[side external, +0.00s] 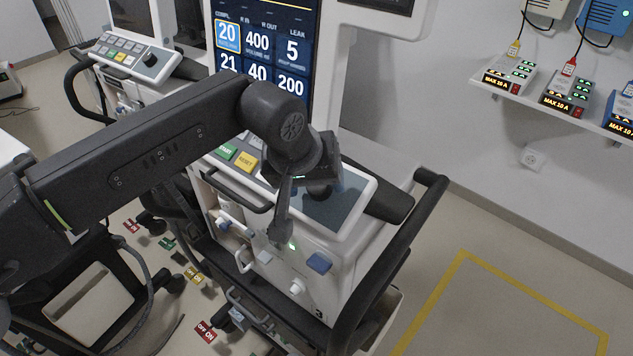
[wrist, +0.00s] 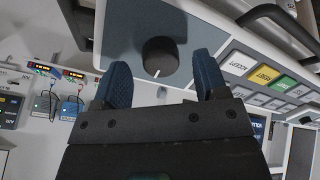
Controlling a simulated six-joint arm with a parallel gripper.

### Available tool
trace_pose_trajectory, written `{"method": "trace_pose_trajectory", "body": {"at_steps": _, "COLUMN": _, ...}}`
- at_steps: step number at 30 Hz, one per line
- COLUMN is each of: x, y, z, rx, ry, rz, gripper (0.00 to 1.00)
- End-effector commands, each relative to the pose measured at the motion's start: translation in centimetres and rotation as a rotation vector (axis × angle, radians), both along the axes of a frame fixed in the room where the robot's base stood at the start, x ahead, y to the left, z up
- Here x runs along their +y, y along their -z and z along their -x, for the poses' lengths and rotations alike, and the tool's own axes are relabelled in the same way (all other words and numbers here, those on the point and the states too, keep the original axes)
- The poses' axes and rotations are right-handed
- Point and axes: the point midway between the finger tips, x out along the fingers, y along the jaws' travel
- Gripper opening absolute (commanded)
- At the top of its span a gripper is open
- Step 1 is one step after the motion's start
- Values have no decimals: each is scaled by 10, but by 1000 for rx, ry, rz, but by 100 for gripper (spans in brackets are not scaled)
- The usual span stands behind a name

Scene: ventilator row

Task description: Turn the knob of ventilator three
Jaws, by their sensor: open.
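Ventilator three (side external: 340,268) stands in the middle of the side view, marked with a 3 low on its front. Its knob is a dark round dial on a grey-blue panel. In the side view my gripper (side external: 318,195) is over this panel and largely hides the knob. In the wrist view the knob (wrist: 160,57) shows whole, with a pale mark at its lower edge. My gripper (wrist: 163,82) is open there, with one blue-padded finger on each side of the knob's line. The fingers hold nothing. I cannot tell how far they are from the knob.
Coloured keys (wrist: 265,75) lie beside the knob panel. A screen (side external: 262,50) rises behind the panel, and a dark handrail (side external: 395,250) runs along the right side. Another ventilator (side external: 130,55) stands at the left. A wall shelf (side external: 560,100) holds power units.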

Motion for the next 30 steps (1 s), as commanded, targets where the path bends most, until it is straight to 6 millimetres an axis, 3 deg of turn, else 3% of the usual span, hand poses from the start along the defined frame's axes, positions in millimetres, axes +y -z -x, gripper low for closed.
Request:
{"method": "trace_pose_trajectory", "body": {"at_steps": 6, "x": -4, "y": 13, "z": -5, "rx": 0, "ry": 0, "rz": 1, "gripper": 66}}
{"method": "trace_pose_trajectory", "body": {"at_steps": 16, "x": -4, "y": 15, "z": -6, "rx": 0, "ry": 0, "rz": 0, "gripper": 66}}
{"method": "trace_pose_trajectory", "body": {"at_steps": 30, "x": -4, "y": 15, "z": -6, "rx": 0, "ry": 0, "rz": 0, "gripper": 22}}
